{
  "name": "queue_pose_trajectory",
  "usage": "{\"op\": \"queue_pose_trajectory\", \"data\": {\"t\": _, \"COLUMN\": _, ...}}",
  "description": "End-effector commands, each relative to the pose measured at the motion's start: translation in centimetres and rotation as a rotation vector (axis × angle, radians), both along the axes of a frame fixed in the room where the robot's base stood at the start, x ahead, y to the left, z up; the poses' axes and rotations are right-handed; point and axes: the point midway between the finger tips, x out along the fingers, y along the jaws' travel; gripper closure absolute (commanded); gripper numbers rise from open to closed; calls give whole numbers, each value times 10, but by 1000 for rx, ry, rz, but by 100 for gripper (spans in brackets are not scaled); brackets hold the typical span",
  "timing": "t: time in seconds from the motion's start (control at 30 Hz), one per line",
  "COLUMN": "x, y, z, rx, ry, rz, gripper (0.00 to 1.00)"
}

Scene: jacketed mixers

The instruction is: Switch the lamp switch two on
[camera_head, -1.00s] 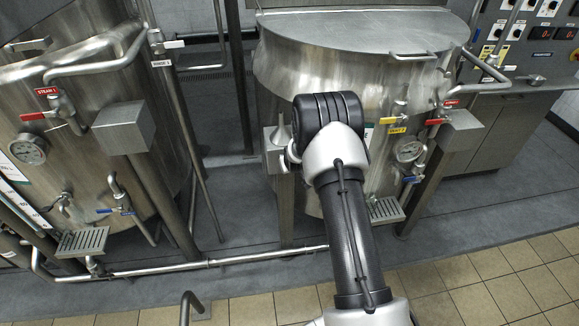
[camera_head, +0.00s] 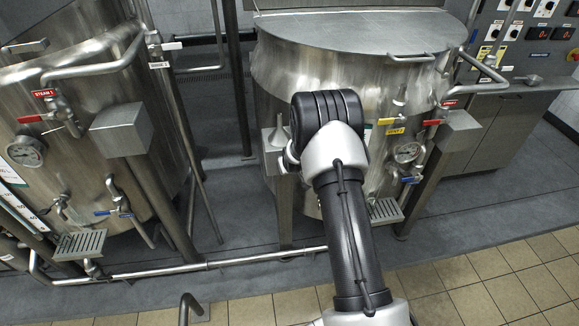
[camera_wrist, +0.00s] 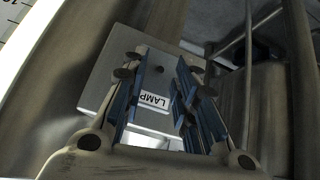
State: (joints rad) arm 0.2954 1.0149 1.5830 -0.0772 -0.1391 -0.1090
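A grey box with a white LAMP label (camera_wrist: 154,101) is in front of my gripper in the wrist view. I see nothing held, and cannot tell whether a fingertip touches the knob. In the head view, my arm hides the gripper. A grey box (camera_head: 272,143) shows partly, left of my wrist, on the front of the second mixer (camera_head: 280,85). The switch is not discernible there.
The first mixer (camera_head: 75,90) stands at left with a grey box (camera_head: 121,130) and a gauge. A low pipe (camera_head: 235,259) crosses in front. Tiled floor lies nearer.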

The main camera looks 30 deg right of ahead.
Motion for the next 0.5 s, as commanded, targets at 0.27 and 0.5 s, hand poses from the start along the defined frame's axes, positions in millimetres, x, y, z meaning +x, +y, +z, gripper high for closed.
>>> {"op": "queue_pose_trajectory", "data": {"t": 0.27, "x": -34, "y": 10, "z": 45, "rx": -1, "ry": -2, "rz": 0, "gripper": 73}}
{"op": "queue_pose_trajectory", "data": {"t": 0.5, "x": -59, "y": 17, "z": 77, "rx": 0, "ry": -1, "rz": 0, "gripper": 73}}
